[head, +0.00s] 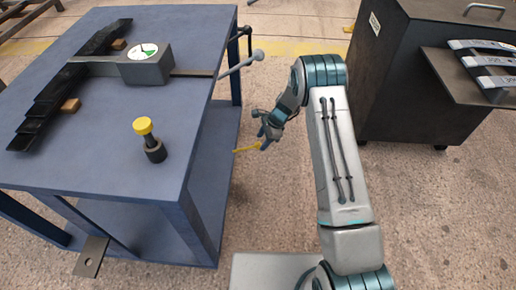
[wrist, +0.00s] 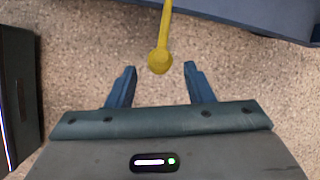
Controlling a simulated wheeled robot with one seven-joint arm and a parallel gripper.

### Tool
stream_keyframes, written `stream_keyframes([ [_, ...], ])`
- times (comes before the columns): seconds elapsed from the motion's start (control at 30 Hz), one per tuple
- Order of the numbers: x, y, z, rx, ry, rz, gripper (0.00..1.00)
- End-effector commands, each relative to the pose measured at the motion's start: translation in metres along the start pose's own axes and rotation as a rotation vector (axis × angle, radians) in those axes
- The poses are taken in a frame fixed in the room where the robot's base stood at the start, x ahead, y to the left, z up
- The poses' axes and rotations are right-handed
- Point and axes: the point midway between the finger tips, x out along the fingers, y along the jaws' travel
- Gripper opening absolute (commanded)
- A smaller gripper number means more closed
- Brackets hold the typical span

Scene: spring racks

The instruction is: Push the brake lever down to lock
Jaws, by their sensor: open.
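The brake lever is a yellow rod (head: 245,149) that sticks out to the right from beside the blue table. In the wrist view its round yellow knob (wrist: 159,61) hangs at the end of the rod, which runs up to the top edge. My gripper (head: 264,139) is at the knob end of the lever, to the right of the table. In the wrist view my gripper (wrist: 160,70) is open, with the knob centred in the gap near the two blue fingertips. The fingers appear apart from the knob. The lever's pivot is hidden.
The blue table (head: 100,170) carries a dial gauge (head: 148,66), dark leaf springs (head: 62,85) and a yellow-topped plunger (head: 148,138). A grey ball-ended handle (head: 243,66) juts from its right edge. A dark cabinet (head: 400,80) stands at the right.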

Motion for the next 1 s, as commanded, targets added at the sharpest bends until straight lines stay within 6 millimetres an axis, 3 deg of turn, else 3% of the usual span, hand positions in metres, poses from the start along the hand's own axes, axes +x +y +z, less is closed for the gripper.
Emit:
stream_keyframes([
  [0.03,0.014,0.001,-0.001,0.000,-0.001,0.002,0.47],
  [0.2,0.035,0.000,-0.001,0.000,0.000,0.000,0.47],
  [0.63,0.044,0.000,0.000,0.000,0.000,-0.001,0.47],
  [0.67,0.044,0.000,0.000,0.000,0.000,-0.001,0.44],
  [0.8,0.044,0.000,0.000,0.000,0.000,-0.001,0.05],
  [0.83,0.044,0.000,0.000,0.000,0.000,-0.001,0.00],
  [1.0,0.046,0.000,0.002,-0.002,-0.004,-0.002,0.00],
])
